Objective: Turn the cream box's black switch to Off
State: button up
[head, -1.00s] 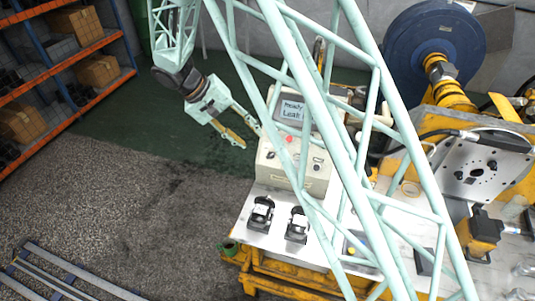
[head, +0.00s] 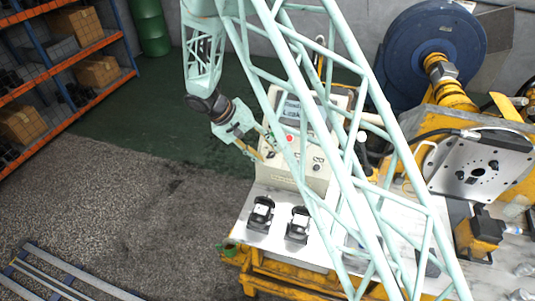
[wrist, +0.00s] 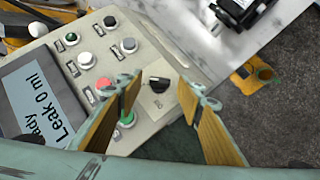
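The cream box (head: 298,176) stands on the left end of the bench, partly behind my arm's lattice. Its sloped panel (wrist: 150,55) fills much of the wrist view. The black switch (wrist: 158,84) is a small knob on a pale label plate near the panel's edge; the label's print is too small to read surely. My gripper (wrist: 160,88) is open and empty, with one yellow-backed finger on each side of the switch in the picture. I cannot tell whether either finger touches it. In the head view, my gripper (head: 258,150) is at the box's left side.
The panel also has a red button (wrist: 104,86), a green button (wrist: 127,118), several other buttons and a screen (wrist: 42,97) reading "Leak 0 ml". Two black devices (head: 261,214) (head: 298,225) stand in front of the box. Open floor lies left of the bench.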

jog(key=shift+w+d+f, duration=0.1)
jog(key=shift+d+f, duration=0.2)
jog(key=shift+f, duration=0.15)
jog(key=c, duration=0.8)
jog(key=shift+c, duration=0.2)
